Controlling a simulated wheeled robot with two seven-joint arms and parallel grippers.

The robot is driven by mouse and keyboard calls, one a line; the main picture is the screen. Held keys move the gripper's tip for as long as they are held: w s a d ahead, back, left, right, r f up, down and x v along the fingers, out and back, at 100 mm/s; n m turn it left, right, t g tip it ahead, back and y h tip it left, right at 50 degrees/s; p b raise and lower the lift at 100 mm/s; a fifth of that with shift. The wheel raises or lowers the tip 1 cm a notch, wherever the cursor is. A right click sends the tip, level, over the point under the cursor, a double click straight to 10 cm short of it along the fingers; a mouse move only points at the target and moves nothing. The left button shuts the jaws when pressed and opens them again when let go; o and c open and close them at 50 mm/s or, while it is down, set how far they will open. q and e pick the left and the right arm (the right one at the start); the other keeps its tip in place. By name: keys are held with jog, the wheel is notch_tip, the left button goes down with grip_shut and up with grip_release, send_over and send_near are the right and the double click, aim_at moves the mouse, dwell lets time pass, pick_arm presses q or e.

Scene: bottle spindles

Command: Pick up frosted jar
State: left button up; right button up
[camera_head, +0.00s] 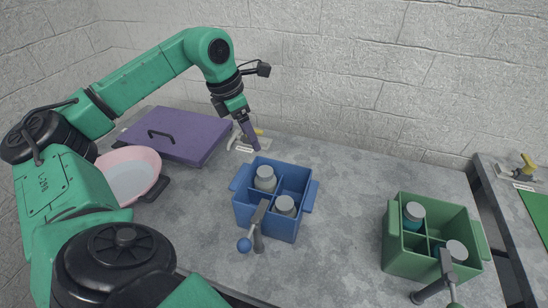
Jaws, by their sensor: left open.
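Two jars with pale grey tops stand in separate compartments of a divided blue crate (245,215): one rear left (265,178), one front right (285,206). Two more jars with grey lids and teal bodies stand in a divided green crate (405,262): one rear left (413,215), one front right (453,252). I cannot tell for certain which of them is the frosted jar. My left gripper (250,138) is open and empty, pointing down behind the blue crate, apart from all the jars. My right gripper is not in view.
A purple lidded box (185,135) and a pink round dish (130,175) are at the left. Grey handles (258,228) (447,275) stand at the crates' fronts. A yellow-handled clamp (525,170) is on the right table. The table between the crates is clear.

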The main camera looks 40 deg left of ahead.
pick_arm(q)
jog(key=b, duration=0.4)
send_near(264, 172)
jog(key=f, duration=0.2)
jog(key=b+x, duration=0.2)
jog(key=x, duration=0.1)
jog(key=b+x, duration=0.2)
jog(key=x, duration=0.1)
jog(key=shift+w+d+f, duration=0.1)
jog(key=shift+w+f, duration=0.1)
jog(key=shift+w, duration=0.1)
jog(key=shift+w+d+f, duration=0.1)
jog(key=shift+f, duration=0.2)
jog(key=shift+w, duration=0.15)
jog(key=shift+r, duration=0.1)
grip_shut()
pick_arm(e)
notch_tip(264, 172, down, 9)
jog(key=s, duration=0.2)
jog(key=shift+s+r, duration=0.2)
